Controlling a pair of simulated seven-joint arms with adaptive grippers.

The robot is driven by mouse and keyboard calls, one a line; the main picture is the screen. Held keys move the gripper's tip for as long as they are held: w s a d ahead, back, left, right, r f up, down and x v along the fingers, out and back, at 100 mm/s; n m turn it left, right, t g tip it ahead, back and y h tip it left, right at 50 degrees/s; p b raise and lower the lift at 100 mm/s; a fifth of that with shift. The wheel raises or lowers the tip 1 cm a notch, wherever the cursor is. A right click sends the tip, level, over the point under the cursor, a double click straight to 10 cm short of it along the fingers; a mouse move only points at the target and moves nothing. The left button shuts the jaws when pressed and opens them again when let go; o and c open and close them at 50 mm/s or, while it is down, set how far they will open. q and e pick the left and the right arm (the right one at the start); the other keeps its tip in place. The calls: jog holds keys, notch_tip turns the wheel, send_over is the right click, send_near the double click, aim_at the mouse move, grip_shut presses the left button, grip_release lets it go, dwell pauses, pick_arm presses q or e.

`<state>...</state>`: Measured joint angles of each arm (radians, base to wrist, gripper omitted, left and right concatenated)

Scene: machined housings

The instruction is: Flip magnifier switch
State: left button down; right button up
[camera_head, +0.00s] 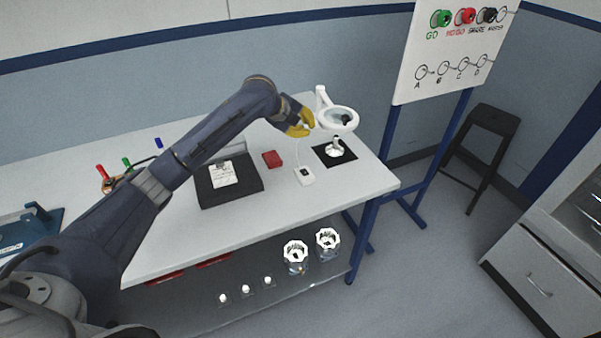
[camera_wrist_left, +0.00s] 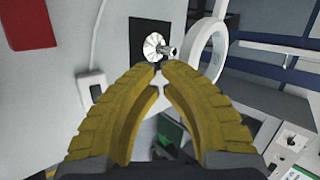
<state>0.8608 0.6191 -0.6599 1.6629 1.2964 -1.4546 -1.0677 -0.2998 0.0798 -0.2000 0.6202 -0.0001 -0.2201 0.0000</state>
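The magnifier (camera_head: 338,129) is a white ring lens on a white stand, set on a black square mat (camera_head: 348,155) near the table's right end. In the left wrist view its ring (camera_wrist_left: 191,58) shows at the upper right. The white switch box (camera_head: 305,177), with a small dark mark on top, lies on the table in front of the magnifier, with a white cable. It also shows in the left wrist view (camera_wrist_left: 91,82), left of the fingers. My left gripper (camera_head: 307,122) is above the table just left of the ring, its yellow fingertips together and empty.
A red block (camera_head: 272,159) and a black tray with a white paper (camera_head: 222,174) lie left of the switch box. Coloured-handled tools (camera_head: 103,178) are further left. A labelled board (camera_head: 447,50) stands beyond the right edge. The tabletop around the switch box is clear.

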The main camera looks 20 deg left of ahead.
aim_at(305, 169)
pick_arm(q)
jog(key=shift+s+f+m+g+y, duration=0.3)
jog(key=shift+s+m+g+y, duration=0.2)
jog(key=shift+s+m, duration=0.3)
jog(key=shift+s+f+m+g+y, duration=0.35)
jog(key=shift+s+m+g, duration=0.25)
jog(key=shift+m, duration=0.3)
jog(key=shift+d, duration=0.1)
jog(key=shift+s+d+f, duration=0.2)
jog(key=shift+f, duration=1.2)
jog(key=shift+s+d+f, duration=0.2)
jog(key=shift+s+f, duration=0.05)
jog(key=shift+f, duration=1.2)
jog(key=shift+s+d+f, duration=0.2)
jog(key=shift+f, duration=1.2)
jog(key=shift+f, duration=0.15)
jog(key=shift+f, duration=0.3)
jog(key=shift+s+d+f, duration=0.15)
jog(key=shift+s+f, duration=0.05)
jog(key=shift+f, duration=0.3)
jog(key=shift+r, duration=0.1)
jog(key=shift+w+r, duration=0.2)
jog(key=shift+r, duration=0.55)
